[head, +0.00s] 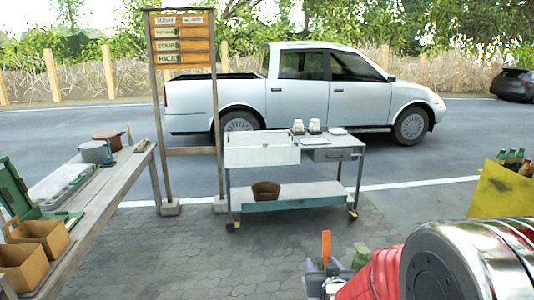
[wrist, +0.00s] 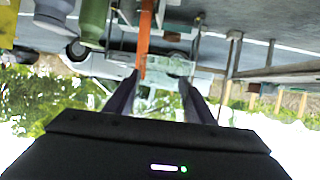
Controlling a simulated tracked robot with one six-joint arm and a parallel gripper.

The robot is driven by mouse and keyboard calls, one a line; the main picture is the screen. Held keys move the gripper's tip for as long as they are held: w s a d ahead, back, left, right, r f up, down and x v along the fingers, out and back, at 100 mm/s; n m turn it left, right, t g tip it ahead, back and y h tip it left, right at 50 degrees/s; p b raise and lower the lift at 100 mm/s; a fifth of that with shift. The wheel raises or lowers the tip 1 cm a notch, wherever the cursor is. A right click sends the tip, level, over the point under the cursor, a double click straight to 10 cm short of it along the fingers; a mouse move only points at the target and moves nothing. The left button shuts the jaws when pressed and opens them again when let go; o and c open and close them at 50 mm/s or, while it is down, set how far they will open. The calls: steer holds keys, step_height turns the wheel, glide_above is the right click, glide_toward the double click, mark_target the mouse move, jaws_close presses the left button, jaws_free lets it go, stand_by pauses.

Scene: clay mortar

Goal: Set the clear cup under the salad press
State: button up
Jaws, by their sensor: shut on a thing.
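My gripper (head: 325,268) is at the bottom of the head view, right of centre. In the wrist view its two dark fingers (wrist: 160,98) are on either side of a see-through, pale greenish thing that looks like the clear cup (wrist: 156,103). The gripper is shut on it. The cup's outline is hard to make out against the background. An upright orange bar (head: 326,246) shows just beyond the fingers, and also in the wrist view (wrist: 144,40); I cannot tell whether it belongs to the salad press. I cannot make out the salad press for certain.
A grey cart (head: 335,153) holds a white bin (head: 262,156), small white items and a brown basket (head: 266,190) on its lower shelf. A long table (head: 112,185) with pots and boxes stands left. A yellow crate (head: 503,195) with bottles is right. Paving before the cart is clear.

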steer(key=shift+a, duration=0.15)
steer(key=s+f, duration=0.5)
steer(key=f, duration=0.1)
stand_by(0.3)
steer(key=shift+f, duration=0.1)
steer(key=f, duration=0.2)
steer(key=s+f, duration=0.1)
steer(key=f, duration=0.2)
steer(key=shift+s+f, duration=0.25)
steer(key=shift+f, duration=0.1)
stand_by(0.3)
